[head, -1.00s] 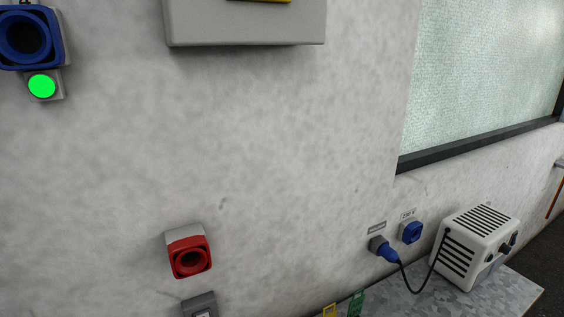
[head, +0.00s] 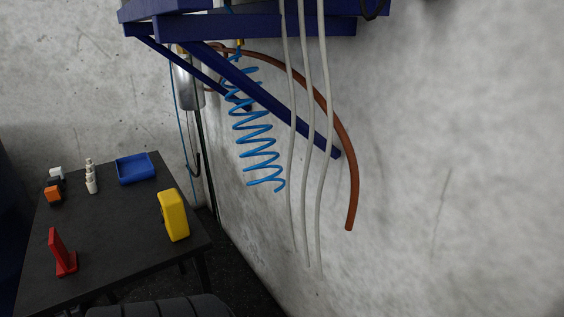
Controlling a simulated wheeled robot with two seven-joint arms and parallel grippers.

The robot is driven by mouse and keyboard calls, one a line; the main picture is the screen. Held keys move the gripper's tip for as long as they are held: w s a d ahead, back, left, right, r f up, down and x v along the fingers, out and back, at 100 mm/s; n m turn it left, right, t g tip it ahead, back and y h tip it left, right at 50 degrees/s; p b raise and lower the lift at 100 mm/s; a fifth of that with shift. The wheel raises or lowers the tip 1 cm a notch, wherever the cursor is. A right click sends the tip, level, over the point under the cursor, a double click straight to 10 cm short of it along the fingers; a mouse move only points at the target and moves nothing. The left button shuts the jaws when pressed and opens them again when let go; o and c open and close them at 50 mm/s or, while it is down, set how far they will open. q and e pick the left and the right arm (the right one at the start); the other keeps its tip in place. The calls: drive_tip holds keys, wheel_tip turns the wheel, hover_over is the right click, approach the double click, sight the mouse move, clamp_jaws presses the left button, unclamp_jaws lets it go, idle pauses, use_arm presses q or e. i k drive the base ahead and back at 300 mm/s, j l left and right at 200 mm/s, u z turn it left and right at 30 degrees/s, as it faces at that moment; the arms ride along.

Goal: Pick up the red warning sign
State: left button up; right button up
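A red upright piece with a flat base (head: 61,254), which looks like the red warning sign, stands near the front left of a dark table (head: 110,230) in the head view. It is seen nearly edge-on, so any marking on its face cannot be read. Neither of my grippers is in view.
A coiled blue hose (head: 255,140), grey cables and a brown hose (head: 350,170) hang by the wall under a blue bracket.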

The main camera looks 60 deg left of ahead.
sight(67, 263)
drive_tip(key=u, duration=3.55)
drive_tip(key=i+j, duration=0.05)
